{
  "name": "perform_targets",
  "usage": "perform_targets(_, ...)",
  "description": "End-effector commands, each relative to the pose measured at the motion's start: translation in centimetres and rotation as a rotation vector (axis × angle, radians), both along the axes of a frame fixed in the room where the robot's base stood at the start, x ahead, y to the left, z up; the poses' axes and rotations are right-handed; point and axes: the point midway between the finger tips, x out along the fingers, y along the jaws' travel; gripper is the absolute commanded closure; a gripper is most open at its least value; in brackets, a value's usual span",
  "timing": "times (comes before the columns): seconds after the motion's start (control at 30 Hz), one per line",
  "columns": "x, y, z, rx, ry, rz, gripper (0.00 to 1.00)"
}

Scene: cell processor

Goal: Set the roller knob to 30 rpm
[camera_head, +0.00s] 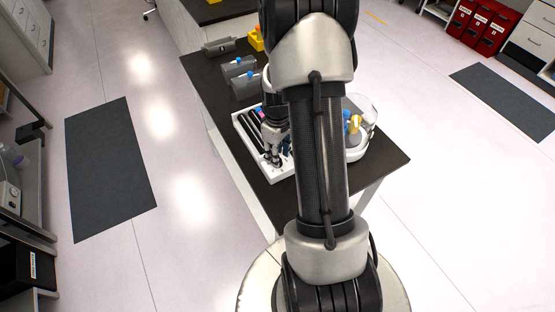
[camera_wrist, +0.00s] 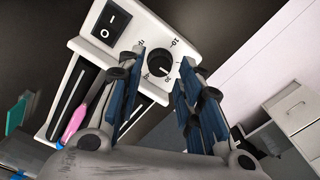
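The roller is a white device with dark bars. It lies on the dark table in the head view (camera_head: 285,176), where my arm hides part of it. In the wrist view its white end panel (camera_wrist: 120,55) carries a black round knob (camera_wrist: 159,63) with printed numbers around it and a black rocker switch (camera_wrist: 112,20). The knob's exact setting is too small to read surely. My gripper (camera_wrist: 163,58) is open, with one blue-padded finger on each side of the knob. A gap shows between the fingers and the knob. In the head view my gripper (camera_head: 274,150) is over the roller's near end.
A white machine with a clear cover (camera_head: 362,118) stands right of the roller, partly behind my arm. Grey racks with blue caps (camera_head: 240,70) and a yellow item (camera_head: 256,40) stand farther back on the dark table (camera_head: 390,163). A pink tube (camera_wrist: 75,122) lies on the roller.

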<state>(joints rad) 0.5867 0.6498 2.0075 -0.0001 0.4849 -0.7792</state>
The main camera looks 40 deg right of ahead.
Motion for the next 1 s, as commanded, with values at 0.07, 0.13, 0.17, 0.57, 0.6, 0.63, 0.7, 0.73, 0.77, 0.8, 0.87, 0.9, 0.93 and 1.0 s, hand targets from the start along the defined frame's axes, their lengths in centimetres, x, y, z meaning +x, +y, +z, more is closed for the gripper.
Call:
perform_targets(0.07,0.0,0.0,-1.2,0.001,0.001,0.0,0.67)
perform_targets(0.13,0.0,0.0,-1.8,0.0,0.0,0.0,0.67)
perform_targets(0.17,0.0,0.0,-1.9,0.0,0.0,0.0,0.67)
perform_targets(0.57,0.0,0.0,-2.3,0.0,0.0,0.0,0.69)
perform_targets(0.6,0.0,0.0,-2.3,0.0,0.0,0.0,0.72)
perform_targets(0.63,0.0,0.0,-2.3,0.0,0.0,0.0,0.74)
perform_targets(0.7,0.0,0.0,-2.3,0.0,0.0,0.0,0.79)
perform_targets(0.73,0.0,0.0,-2.3,0.0,0.0,0.0,0.81)
perform_targets(0.77,0.0,0.0,-2.3,0.0,0.0,0.0,0.83)
perform_targets(0.8,0.0,0.0,-2.3,0.0,0.0,0.0,0.85)
perform_targets(0.87,0.0,0.0,-2.3,0.0,0.0,0.0,0.89)
perform_targets(0.9,0.0,0.0,-2.3,0.0,0.0,0.0,0.92)
perform_targets(0.93,0.0,0.0,-2.3,0.0,0.0,0.0,0.94)
perform_targets(1.0,0.0,0.0,-2.3,0.0,0.0,0.0,0.99)
